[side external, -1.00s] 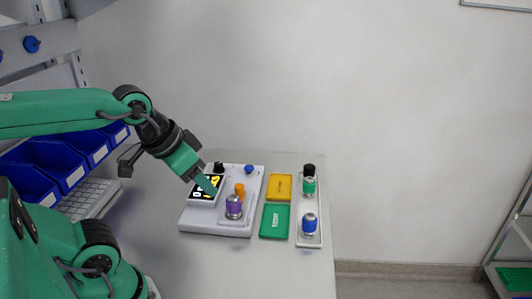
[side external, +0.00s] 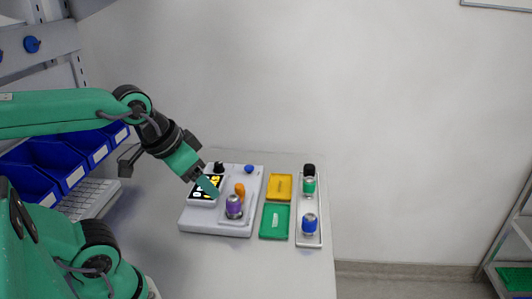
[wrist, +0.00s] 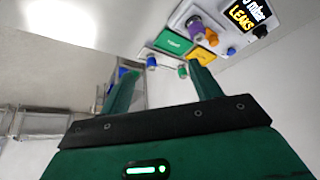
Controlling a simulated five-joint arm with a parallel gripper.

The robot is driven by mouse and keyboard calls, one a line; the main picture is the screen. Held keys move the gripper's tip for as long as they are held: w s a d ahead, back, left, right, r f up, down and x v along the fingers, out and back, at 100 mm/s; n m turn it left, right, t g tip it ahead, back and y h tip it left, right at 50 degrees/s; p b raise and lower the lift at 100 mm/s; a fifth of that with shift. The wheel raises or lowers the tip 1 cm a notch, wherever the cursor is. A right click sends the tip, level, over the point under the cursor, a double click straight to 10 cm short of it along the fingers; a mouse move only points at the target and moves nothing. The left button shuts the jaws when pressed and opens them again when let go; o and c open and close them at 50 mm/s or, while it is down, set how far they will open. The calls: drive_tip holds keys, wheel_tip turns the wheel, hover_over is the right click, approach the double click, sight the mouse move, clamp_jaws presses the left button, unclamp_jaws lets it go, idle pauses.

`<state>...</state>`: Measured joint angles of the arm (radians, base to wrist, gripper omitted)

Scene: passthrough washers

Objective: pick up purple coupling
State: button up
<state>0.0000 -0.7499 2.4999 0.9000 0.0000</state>
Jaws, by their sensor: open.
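The purple coupling (side external: 234,206) stands upright on the white fixture (side external: 196,228), with a silver lower part. In the wrist view the purple coupling (wrist: 195,25) shows near the top, beyond my fingers. My gripper (side external: 211,188) is above the fixture, up and left of the coupling, apart from it. In the wrist view my gripper (wrist: 160,75) has its two green fingers spread, with nothing between them.
An orange piece (side external: 240,189) stands just behind the coupling. A display (side external: 202,194), a black knob (side external: 219,167) and a blue knob (side external: 249,169) are on the fixture. Yellow (side external: 279,186) and green (side external: 273,228) plates lie right of it. A tray (side external: 308,242) holds green (side external: 309,186) and blue (side external: 309,223) couplings.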

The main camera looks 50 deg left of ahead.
drive_tip(key=m+g, duration=0.1)
drive_tip(key=g, duration=0.4)
hover_over(233, 197)
drive_tip(key=f, duration=1)
drive_tip(key=shift+s+d+f, duration=0.15)
drive_tip(key=shift+d+f, duration=0.1)
drive_tip(key=shift+f, duration=0.1)
drive_tip(key=shift+a+f+g, duration=0.2)
drive_tip(key=shift+f+g, duration=0.1)
drive_tip(key=shift+f, duration=3.95)
drive_tip(key=c, duration=1.1)
drive_tip(key=shift+c, duration=0.2)
